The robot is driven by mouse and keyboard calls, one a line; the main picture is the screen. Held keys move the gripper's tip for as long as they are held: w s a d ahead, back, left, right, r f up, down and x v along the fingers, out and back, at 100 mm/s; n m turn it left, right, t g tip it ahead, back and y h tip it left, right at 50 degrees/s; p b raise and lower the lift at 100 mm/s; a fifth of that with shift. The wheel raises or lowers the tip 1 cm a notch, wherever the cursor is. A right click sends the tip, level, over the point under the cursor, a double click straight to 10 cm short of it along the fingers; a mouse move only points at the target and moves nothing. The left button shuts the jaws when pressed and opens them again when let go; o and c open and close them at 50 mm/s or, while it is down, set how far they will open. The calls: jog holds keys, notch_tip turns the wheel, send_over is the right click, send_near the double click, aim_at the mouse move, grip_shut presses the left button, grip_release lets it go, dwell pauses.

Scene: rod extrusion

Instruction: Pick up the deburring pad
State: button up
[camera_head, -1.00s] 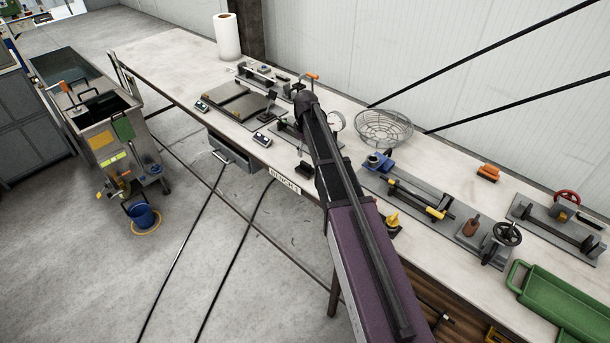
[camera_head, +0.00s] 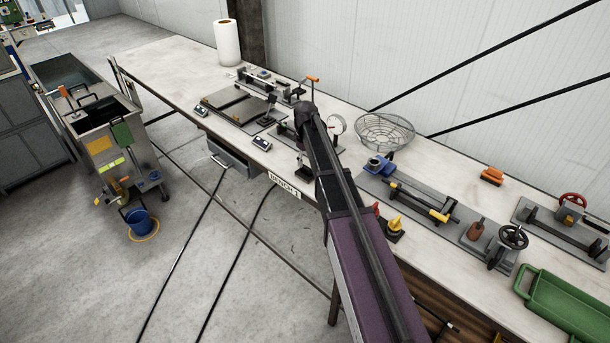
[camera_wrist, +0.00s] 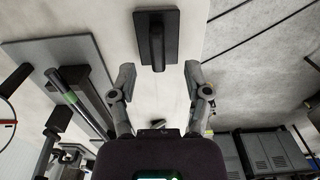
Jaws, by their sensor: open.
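A black block with a raised handle, which looks like the deburring pad (camera_wrist: 172,22), lies on the pale bench top in the wrist view. In the head view a small dark shape, apparently the same pad (camera_head: 304,174), shows at the bench's front edge beside my arm. My gripper (camera_wrist: 159,73) is open and empty, its two fingers spread wide. In the wrist view the pad lies just ahead of the fingertips, roughly centred between them and not held. In the head view my arm mostly hides the gripper.
The bench (camera_head: 160,60) holds a scale (camera_head: 235,105), a wire basket (camera_head: 385,131), a clamp fixture (camera_head: 420,200), an orange block (camera_head: 492,175) and a green tray (camera_head: 565,305). In the wrist view a grey plate with a fixture (camera_wrist: 65,75) lies left of the pad.

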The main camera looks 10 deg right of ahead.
aim_at(306, 167)
jog(key=shift+w+f+b, duration=0.1)
jog(key=shift+f+b, duration=2.4)
jog(key=shift+f, duration=0.05)
grip_shut()
